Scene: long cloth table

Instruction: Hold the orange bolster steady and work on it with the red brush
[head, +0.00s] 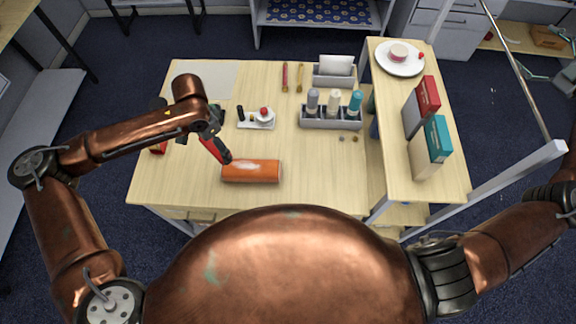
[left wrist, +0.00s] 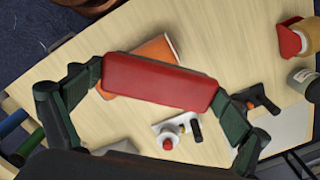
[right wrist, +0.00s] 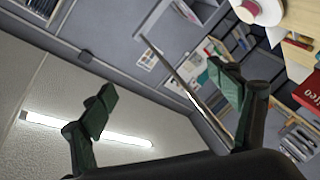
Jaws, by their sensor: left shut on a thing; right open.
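The orange bolster (head: 262,172) lies on its side near the front of the table, with a whitish patch on its top. My left gripper (head: 212,137) is shut on the red brush (head: 213,150), which slants down to the bolster's left end. I cannot tell whether they touch. In the left wrist view the brush (left wrist: 162,82) spans the space between the fingers and partly covers the bolster (left wrist: 157,50). My right gripper (right wrist: 163,95) is open and empty in the right wrist view. It is outside the head view, away from the bolster.
Behind the bolster are a white tray (head: 262,124) with small items and a grey caddy (head: 330,122) of bottles. A raised shelf (head: 392,95) at the right bears a plate (head: 384,61) and boxes. Bare tabletop lies right of the bolster.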

